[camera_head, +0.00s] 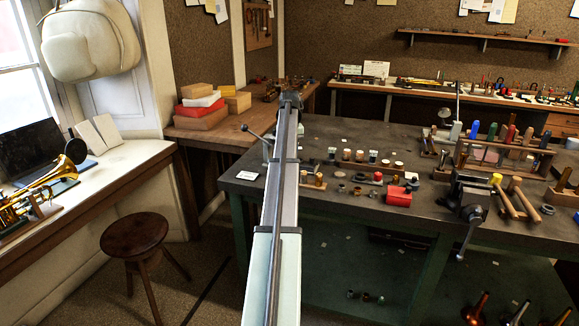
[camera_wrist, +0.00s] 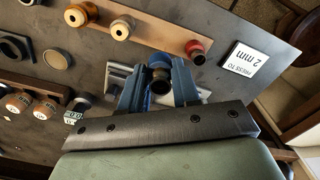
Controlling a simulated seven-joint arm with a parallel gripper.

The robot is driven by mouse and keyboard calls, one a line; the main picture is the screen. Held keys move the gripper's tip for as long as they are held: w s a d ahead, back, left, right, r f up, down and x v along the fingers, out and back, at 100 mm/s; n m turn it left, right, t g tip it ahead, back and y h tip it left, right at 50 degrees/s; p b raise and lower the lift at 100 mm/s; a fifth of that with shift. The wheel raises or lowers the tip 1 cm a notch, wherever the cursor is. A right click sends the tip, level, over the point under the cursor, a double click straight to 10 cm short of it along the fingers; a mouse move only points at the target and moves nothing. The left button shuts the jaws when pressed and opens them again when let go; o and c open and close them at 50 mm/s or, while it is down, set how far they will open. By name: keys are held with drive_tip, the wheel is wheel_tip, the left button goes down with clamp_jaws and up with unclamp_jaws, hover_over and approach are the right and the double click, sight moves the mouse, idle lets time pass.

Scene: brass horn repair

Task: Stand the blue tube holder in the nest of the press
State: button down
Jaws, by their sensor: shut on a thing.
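In the wrist view, my gripper (camera_wrist: 158,80) is shut, its fingers either side of a small round piece with a blue rim, which I take to be the blue tube holder (camera_wrist: 160,58). A dark round part shows between the fingers. The holder's foot is hidden, so I cannot tell whether it touches anything below. A grey metal plate (camera_wrist: 116,72), perhaps part of the press, lies beneath the fingers. A lever (camera_head: 250,130) at the bench's left end seems to belong to the press, mostly hidden behind my arm.
A wooden rack (camera_wrist: 150,32) with round pieces lies beyond the fingers. Several rings and labelled pots (camera_wrist: 45,108) are at left. A vise (camera_head: 470,195) and mallets (camera_head: 512,200) occupy the bench's right side.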

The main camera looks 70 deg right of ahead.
drive_tip(key=d+r, duration=0.1)
drive_tip(key=d, duration=1)
drive_tip(key=shift+d, duration=0.35)
drive_tip(key=shift+f, duration=0.15)
drive_tip(key=shift+f, duration=2.2)
drive_tip(key=shift+f, duration=1.15)
drive_tip(key=shift+c, duration=2.1)
unclamp_jaws()
drive_tip(key=shift+r, duration=0.15)
wheel_tip(320, 180, up, 7)
